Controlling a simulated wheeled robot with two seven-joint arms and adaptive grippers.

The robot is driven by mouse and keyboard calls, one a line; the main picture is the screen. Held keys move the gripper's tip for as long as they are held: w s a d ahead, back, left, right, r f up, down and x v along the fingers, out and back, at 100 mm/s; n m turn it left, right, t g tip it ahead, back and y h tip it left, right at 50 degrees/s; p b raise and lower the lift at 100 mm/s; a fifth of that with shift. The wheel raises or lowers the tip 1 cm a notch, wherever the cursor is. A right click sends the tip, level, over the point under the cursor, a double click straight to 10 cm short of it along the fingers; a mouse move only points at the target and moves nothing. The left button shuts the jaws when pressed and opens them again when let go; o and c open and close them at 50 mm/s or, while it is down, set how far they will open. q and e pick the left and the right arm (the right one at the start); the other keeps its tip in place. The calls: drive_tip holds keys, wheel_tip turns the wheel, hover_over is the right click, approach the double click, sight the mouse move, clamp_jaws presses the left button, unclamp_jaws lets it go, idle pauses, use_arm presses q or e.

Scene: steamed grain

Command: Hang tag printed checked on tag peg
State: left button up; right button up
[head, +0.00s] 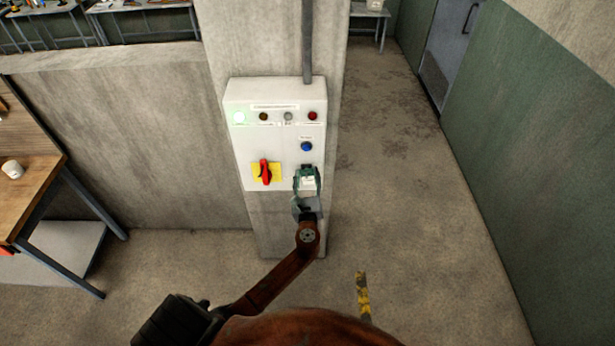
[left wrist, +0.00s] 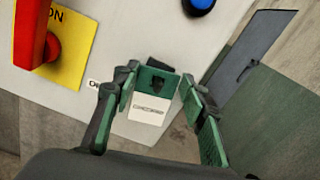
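The tag (left wrist: 147,110) is a small card with a dark green top and a white lower part with dark print. It is upright against the lower right part of the white control box, and it also shows in the head view (head: 307,184). My left gripper (left wrist: 158,76) is in front of it, with its green-padded fingers apart, one on each side of the tag. Whether the fingertips touch its edges is hard to tell. The peg is not clearly visible; a small dark shape shows at the tag's upper right. My right gripper is out of view.
The control box (head: 275,132) is on a concrete pillar (head: 270,40). A red rotary switch (head: 265,172) on a yellow plate is left of the tag. A blue button (head: 306,146) is above it. A wooden table (head: 35,190) stands at left. The floor at right is clear.

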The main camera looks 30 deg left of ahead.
use_arm(q)
drive_tip(key=o, duration=0.4)
